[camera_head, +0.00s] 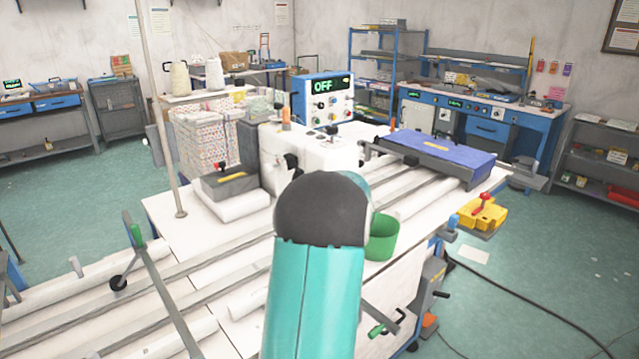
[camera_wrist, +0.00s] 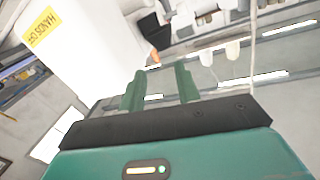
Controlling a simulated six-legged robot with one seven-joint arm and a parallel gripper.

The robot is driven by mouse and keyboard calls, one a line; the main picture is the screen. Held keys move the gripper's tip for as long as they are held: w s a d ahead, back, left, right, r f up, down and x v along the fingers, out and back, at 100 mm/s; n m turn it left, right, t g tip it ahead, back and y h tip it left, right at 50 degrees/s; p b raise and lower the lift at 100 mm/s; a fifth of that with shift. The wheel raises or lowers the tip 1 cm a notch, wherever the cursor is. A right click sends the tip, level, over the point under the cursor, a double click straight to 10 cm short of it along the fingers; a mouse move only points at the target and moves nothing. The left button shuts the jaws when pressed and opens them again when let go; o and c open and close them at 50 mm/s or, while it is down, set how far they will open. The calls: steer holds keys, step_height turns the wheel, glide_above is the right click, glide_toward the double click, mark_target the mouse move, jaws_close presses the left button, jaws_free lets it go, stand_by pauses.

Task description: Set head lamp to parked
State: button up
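The white sewing machine head (camera_head: 335,152) stands on the long white table, partly hidden behind my teal arm. I cannot pick out a head lamp or its setting for certain. A blue control box (camera_head: 322,100) with knobs rises behind the head and its display reads OFF. My gripper (camera_wrist: 160,70) shows in the wrist view with its two green fingers apart and nothing between them. In the head view my arm hides it. A white machine part (camera_wrist: 85,55) with a yellow HANDS OFF label (camera_wrist: 42,27) is left of the fingers. A small orange tip (camera_wrist: 153,57) shows beyond them.
A blue flat slab (camera_head: 437,150) lies on rails at the right. A thin pole (camera_head: 160,110) stands at left.

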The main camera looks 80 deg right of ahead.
steer(key=shift+v, duration=1.05)
steer(key=shift+s+r, duration=0.1)
steer(key=shift+w+d, duration=0.1)
steer(key=shift+w, duration=0.1)
steer(key=c, duration=0.6)
steer(key=w+n+h, duration=0.1)
steer(key=w, duration=0.1)
steer(key=w+d+r+n+g+h, duration=0.1)
steer(key=w, duration=0.1)
steer(key=w+d+r+n+h, duration=0.1)
steer(key=w+h, duration=0.1)
steer(key=shift+w+r+n, duration=0.15)
steer(key=shift+r+n, duration=0.05)
steer(key=shift+n, duration=0.1)
jaws_close()
steer(key=w+a+f+n+g+h, duration=0.1)
steer(key=w+a+f+n+g, duration=0.25)
steer(key=w+g, duration=0.3)
steer(key=w+a+f+n+g+h, duration=0.1)
steer(key=w+a+f+n+g, duration=0.15)
steer(key=w+n+g, duration=0.4)
steer(key=s+d+r+m+g, duration=0.2)
steer(key=s+d, duration=0.4)
steer(key=d, duration=0.5)
steer(key=shift+s+d+r+m, duration=0.15)
steer(key=shift+s+r+m, duration=0.1)
steer(key=shift+r+m, duration=0.15)
